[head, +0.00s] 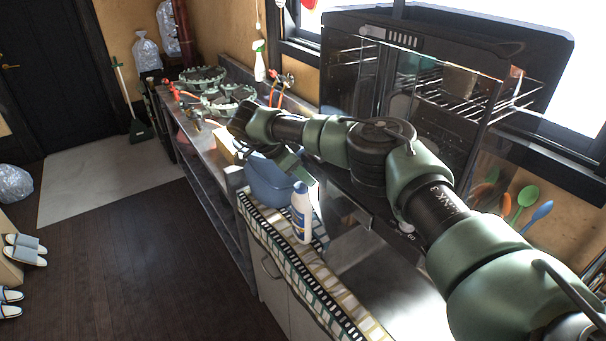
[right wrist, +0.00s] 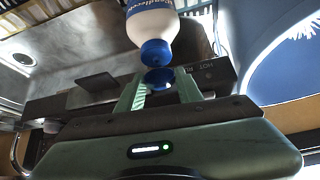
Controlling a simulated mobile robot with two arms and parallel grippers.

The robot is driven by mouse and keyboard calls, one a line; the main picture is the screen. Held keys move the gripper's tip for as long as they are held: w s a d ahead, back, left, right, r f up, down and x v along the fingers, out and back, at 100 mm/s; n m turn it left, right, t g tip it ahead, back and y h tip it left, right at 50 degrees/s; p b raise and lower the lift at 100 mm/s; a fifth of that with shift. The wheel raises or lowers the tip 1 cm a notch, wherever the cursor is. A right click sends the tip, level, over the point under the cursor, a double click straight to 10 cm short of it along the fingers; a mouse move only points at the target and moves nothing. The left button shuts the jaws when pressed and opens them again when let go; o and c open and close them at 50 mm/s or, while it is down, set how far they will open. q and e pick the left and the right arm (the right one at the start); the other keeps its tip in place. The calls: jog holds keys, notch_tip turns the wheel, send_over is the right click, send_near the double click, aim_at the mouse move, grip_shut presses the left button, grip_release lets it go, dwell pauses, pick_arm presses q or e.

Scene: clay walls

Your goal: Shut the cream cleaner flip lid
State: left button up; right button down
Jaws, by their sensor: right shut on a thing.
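The cream cleaner bottle (head: 301,220) is white with a blue label. It stands upright on the patterned strip of the counter in the head view. In the right wrist view the bottle (right wrist: 152,22) shows from close up, with its blue cap (right wrist: 156,52). The blue flip lid (right wrist: 160,79) stands open beside the cap. My right gripper (right wrist: 161,90) has its green fingers on either side of the lid and is shut on it. In the head view my right gripper (head: 304,172) is just above and behind the bottle top. My left gripper is not in view.
A blue tub (head: 268,182) stands close to the left of the bottle. A black oven with a glass door (head: 345,75) is behind my arm. A stove with green grates (head: 228,97) lies further left. The patterned strip (head: 325,275) in front is clear.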

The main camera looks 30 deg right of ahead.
jog(key=c, duration=0.9)
grip_release()
jog(key=b+v, duration=0.2)
jog(key=v, duration=0.5)
jog(key=shift+a+r, duration=0.25)
jog(key=shift+r, duration=0.05)
